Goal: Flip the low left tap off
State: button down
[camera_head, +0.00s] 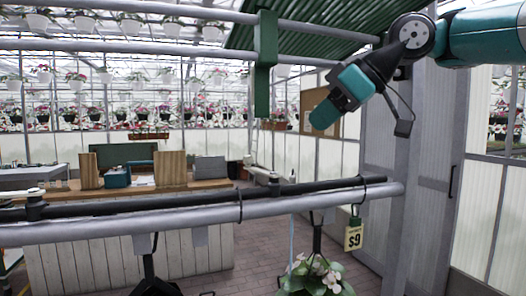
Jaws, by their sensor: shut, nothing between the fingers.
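The low left tap (36,207) is a black fitting on the black pipe at the far left. Its pale lever (20,193) lies roughly along the pipe, pointing left, partly near the picture's edge. My gripper (325,114) shows at the upper middle right, at the teal end of my arm. It is shut and empty, above the pipe and well to the right of the left tap.
The black pipe (150,203) runs above a grey rail (150,223) across the view. A green post (264,65) hangs from the upper rails. A potted plant (318,275) and a $9 tag (353,238) hang below the rail. A wooden counter (60,260) stands behind.

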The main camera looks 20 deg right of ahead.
aim_at(248, 162)
jog(key=shift+a+f, duration=0.1)
jog(key=shift+f, duration=0.05)
jog(key=x, duration=0.4)
jog(key=r+x, duration=0.1)
jog(key=x, duration=0.3)
jog(key=w+a+x, duration=0.1)
jog(key=x, duration=0.3)
jog(key=shift+r, duration=0.3)
jog(key=shift+w+a+f, duration=0.15)
jog(key=shift+w+a, duration=0.15)
jog(key=shift+w, duration=0.15)
jog(key=shift+p, duration=0.5)
jog(key=shift+a+r+n+g+y+p, duration=0.2)
jog(key=shift+n+g+y+p, duration=0.2)
jog(key=shift+n+g+p, duration=0.45)
jog(key=shift+a+f+n+y+p, duration=0.2)
jog(key=shift+n+y+p, duration=0.1)
jog(key=shift+n, duration=0.35)
